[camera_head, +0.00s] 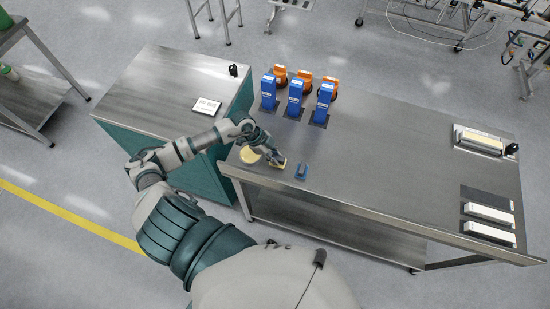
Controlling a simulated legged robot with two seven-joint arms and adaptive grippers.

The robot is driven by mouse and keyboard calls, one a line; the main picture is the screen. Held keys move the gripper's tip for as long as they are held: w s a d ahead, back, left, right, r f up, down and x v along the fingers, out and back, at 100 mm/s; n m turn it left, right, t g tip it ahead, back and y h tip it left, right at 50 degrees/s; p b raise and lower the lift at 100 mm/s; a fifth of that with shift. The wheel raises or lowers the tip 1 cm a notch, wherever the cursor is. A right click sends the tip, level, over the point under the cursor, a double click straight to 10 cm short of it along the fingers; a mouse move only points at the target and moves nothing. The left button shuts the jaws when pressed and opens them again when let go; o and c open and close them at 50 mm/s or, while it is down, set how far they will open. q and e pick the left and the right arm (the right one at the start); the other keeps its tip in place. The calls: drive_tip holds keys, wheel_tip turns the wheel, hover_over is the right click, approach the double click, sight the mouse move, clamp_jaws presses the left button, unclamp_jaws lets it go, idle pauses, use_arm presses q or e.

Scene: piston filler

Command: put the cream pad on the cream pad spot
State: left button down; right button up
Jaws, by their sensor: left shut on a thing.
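My left gripper (276,158) reaches down over the near left part of the steel table. It is shut on a small yellowish-cream piece, which looks like the cream pad (279,167), at or just above the table top; I cannot tell whether it touches. A flat round cream patch (249,155) lies just left of the gripper, near the table's left edge. It may be the cream pad spot, but I cannot tell for sure. The gripper partly hides the held piece. My right gripper is not in view.
A small blue block (302,171) stands close to the right of the gripper. Blue and orange units (296,93) stand at the table's back left. White-topped parts (488,213) lie at the far right. The table's middle (390,160) is clear. A teal cabinet (165,85) adjoins left.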

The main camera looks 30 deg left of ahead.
use_arm(q)
wheel_tip(320, 180, down, 2)
drive_tip(key=shift+f, duration=0.1)
drive_tip(key=c, duration=1)
unclamp_jaws()
drive_tip(key=v, duration=1.2)
drive_tip(key=shift+b, duration=0.3)
drive_tip(key=shift+d, duration=0.15)
